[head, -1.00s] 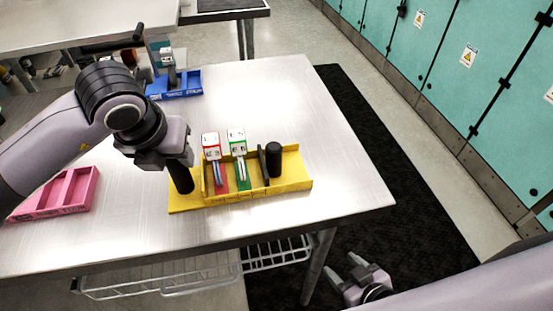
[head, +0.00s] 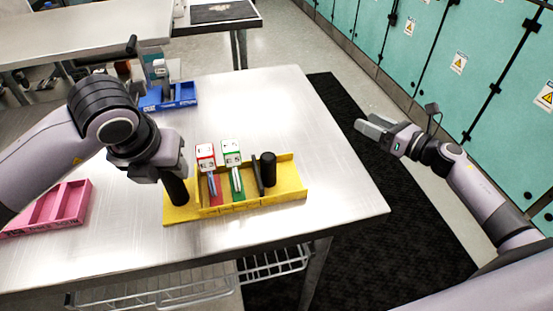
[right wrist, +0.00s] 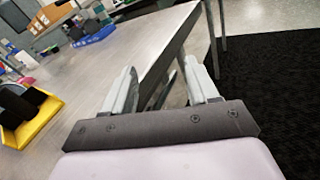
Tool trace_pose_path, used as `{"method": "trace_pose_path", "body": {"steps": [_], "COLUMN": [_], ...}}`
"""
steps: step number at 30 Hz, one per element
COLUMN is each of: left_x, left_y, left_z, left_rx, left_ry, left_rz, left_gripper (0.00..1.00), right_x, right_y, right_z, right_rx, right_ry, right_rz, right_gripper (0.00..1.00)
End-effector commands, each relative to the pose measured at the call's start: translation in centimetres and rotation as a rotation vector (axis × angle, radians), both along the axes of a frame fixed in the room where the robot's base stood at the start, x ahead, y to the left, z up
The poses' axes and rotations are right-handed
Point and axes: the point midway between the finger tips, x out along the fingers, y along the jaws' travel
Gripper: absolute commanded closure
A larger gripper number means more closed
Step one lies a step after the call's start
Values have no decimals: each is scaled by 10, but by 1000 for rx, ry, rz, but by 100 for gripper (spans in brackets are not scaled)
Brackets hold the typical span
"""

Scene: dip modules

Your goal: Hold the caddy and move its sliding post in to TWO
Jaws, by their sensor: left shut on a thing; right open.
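The yellow caddy (head: 292,178) sits on the metal table near its right front part. Two modules stand in it, one with a red-edged white head (head: 206,156) and one with a green-edged white head (head: 231,152). A black sliding post (head: 268,168) stands upright right of a thin dark plate (head: 257,176). My left gripper (head: 173,180) is shut on the black handle (head: 177,192) at the caddy's left end. My right gripper (head: 378,128) is open and empty, off the table's right side. The caddy also shows at the left of the right wrist view (right wrist: 28,128).
A pink tray (head: 72,203) lies at the table's left and a blue caddy (head: 184,97) at its back. The table surface (head: 340,190) right of the yellow caddy is clear. Teal lockers (head: 425,45) stand beyond a black floor mat (head: 335,100).

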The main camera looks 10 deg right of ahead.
Motion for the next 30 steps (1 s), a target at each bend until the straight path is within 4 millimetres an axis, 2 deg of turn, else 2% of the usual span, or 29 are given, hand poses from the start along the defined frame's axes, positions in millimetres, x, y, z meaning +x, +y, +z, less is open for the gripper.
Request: {"method": "trace_pose_path", "body": {"steps": [5,9,15,22,30], "left_x": [0,0,0,0,0], "left_y": [0,0,0,0,0], "left_z": [1,1,1,1,1], "left_rx": [-1,-1,-1,-2,-2], "left_ry": [-2,-2,-2,-3,-3], "left_rz": [0,0,0,0,0], "left_gripper": [100,100,100,100,100], "right_x": [-9,-28,-60,-89,-97], "right_y": [49,86,125,144,161], "right_z": [12,19,28,36,37], "right_rx": [-62,-58,-50,-42,-40], "right_ry": [-63,-99,-155,-204,-219], "right_rz": [272,490,784,1002,1064], "right_gripper": [41,41,41,41,41]}}
